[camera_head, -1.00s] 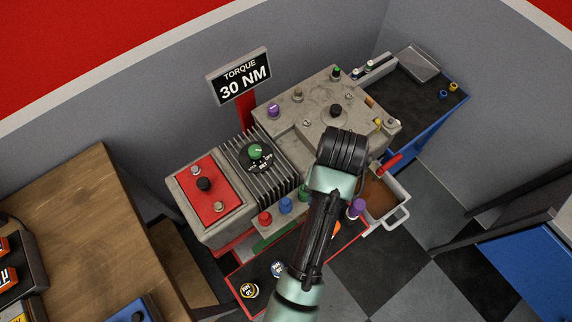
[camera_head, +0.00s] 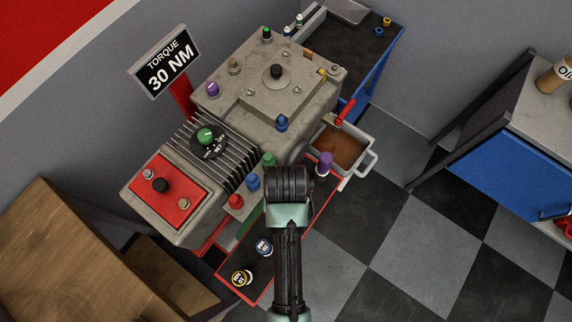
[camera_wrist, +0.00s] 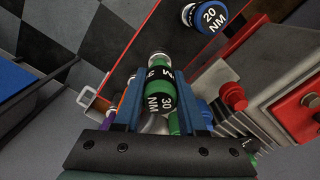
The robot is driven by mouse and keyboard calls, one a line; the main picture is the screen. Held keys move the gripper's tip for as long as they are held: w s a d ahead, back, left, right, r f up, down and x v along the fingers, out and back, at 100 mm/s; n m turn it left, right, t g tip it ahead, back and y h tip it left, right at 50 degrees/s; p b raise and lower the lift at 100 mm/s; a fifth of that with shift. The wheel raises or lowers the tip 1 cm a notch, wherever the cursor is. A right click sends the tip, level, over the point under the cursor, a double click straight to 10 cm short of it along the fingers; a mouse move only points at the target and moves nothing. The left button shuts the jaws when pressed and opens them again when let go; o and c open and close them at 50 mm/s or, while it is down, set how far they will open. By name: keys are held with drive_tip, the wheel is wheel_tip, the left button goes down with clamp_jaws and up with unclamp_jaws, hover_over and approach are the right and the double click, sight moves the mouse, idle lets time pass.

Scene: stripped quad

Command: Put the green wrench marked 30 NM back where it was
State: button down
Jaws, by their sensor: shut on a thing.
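My gripper (camera_head: 288,185) is over the red-edged tray in the head view, seen from behind, so its fingers are hidden there. In the wrist view, my gripper (camera_wrist: 160,110) has its two blue-grey fingers on either side of the green wrench (camera_wrist: 161,103) and is shut on it. The wrench's white 30 NM marking shows, and its head end points away from the wrist. The torque sign (camera_head: 167,66) reads 30 NM. The tray (camera_head: 225,276) holds a blue-banded piece (camera_head: 264,247), which reads 20 NM in the wrist view (camera_wrist: 207,17), and a yellow-banded piece (camera_head: 241,278).
A grey machine block (camera_head: 285,58) with knobs stands behind the tray. Red (camera_head: 236,202), blue (camera_head: 253,182) and purple (camera_head: 324,160) capped pieces stand near my gripper. A handled pan (camera_head: 369,166) is to the right. A wooden table (camera_head: 50,250) is at left; checkered floor is open at right.

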drive_tip(key=shift+a+f, duration=0.1)
drive_tip(key=shift+f, duration=2.4)
drive_tip(key=shift+f, duration=0.2)
drive_tip(key=shift+c, duration=2.4)
unclamp_jaws()
